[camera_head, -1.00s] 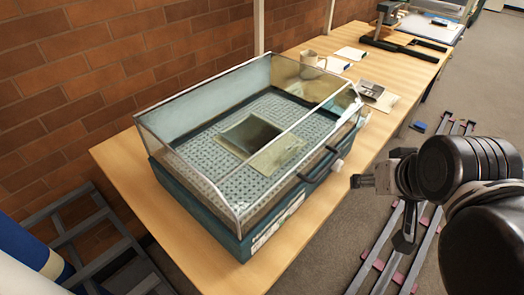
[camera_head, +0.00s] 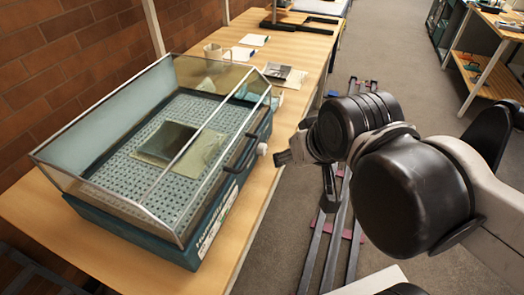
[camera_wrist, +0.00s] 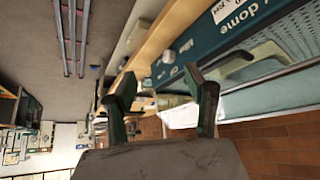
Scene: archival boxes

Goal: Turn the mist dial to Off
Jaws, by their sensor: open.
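The mist dial (camera_head: 262,149) is a small white round knob on the front of the teal humidity box (camera_head: 205,225), right of its dark handle. In the wrist view the white knob (camera_wrist: 169,57) sits on the teal panel near lettering that seems to read "Mist". Its pointer setting is too small to read. My gripper (camera_head: 281,158) is just right of the dial in the head view, apart from it. In the wrist view my gripper (camera_wrist: 160,82) has its two dark fingers spread with nothing between them, and the knob appears just beyond the gap.
The box has a clear dome (camera_head: 100,130) and a dark handle (camera_head: 241,153). It stands on a wooden table (camera_head: 262,195) against a brick wall. Rails (camera_head: 335,225) run along the floor.

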